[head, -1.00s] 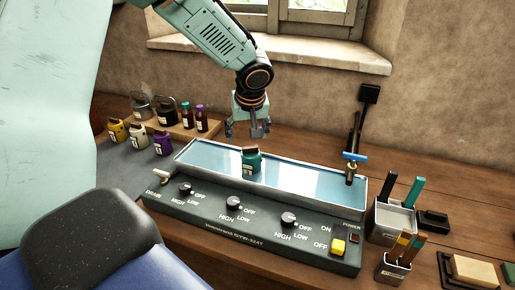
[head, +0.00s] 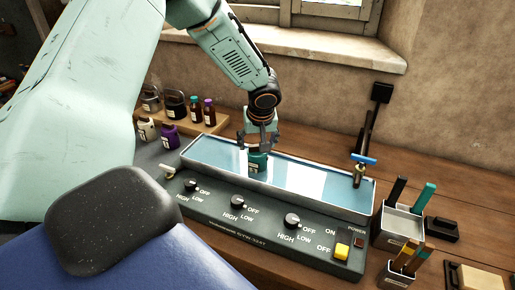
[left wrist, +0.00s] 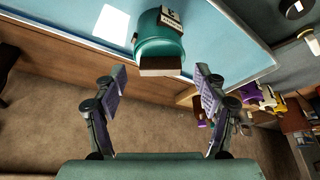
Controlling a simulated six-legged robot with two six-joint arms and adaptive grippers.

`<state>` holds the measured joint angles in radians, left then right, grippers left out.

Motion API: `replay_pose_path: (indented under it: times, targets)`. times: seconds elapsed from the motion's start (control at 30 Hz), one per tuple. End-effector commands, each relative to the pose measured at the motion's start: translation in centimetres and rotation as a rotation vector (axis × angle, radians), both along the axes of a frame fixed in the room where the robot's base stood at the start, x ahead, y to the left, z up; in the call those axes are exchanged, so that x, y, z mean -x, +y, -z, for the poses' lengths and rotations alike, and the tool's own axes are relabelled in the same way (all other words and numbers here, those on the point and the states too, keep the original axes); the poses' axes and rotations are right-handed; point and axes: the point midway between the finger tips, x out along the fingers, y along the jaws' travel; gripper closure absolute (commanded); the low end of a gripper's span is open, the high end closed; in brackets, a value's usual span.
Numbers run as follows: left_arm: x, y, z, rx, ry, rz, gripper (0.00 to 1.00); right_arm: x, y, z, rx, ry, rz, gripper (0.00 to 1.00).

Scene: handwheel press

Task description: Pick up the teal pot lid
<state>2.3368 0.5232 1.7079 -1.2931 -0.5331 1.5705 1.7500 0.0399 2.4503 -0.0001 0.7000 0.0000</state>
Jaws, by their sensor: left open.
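The teal pot (head: 259,163) stands in the shallow blue-lined tray (head: 320,194) on the workbench, with a white label on its side. In the left wrist view the teal pot (left wrist: 158,38) has a brown, block-like top piece (left wrist: 160,66), which I take for its lid. My left gripper (head: 258,143) is open just above the pot, its fingers partly hiding the top in the head view. In the left wrist view its fingers (left wrist: 160,80) are spread on either side of the brown piece, with nothing between the pads. My right gripper is not in view.
A control panel with knobs (head: 238,202) and a yellow switch (head: 342,251) runs along the tray's front. Small bottles (head: 196,110) and a purple pot (head: 169,136) stand left. A blue-handled tap (head: 362,160) and pen holders (head: 398,220) are right.

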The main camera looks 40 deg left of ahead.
Motion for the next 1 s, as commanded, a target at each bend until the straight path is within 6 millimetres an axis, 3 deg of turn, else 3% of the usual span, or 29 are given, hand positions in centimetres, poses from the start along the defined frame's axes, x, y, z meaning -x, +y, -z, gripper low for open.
replay_pose_path:
  times: [0.37, 1.0]
  targets:
    - [-0.56, 0.31, 0.99, 0.0, -0.001, 0.0, 0.28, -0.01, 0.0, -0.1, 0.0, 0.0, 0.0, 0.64]
    - [-0.51, 0.29, 1.0, 0.0, 0.0, 0.0, 0.82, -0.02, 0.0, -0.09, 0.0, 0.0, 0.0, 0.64]
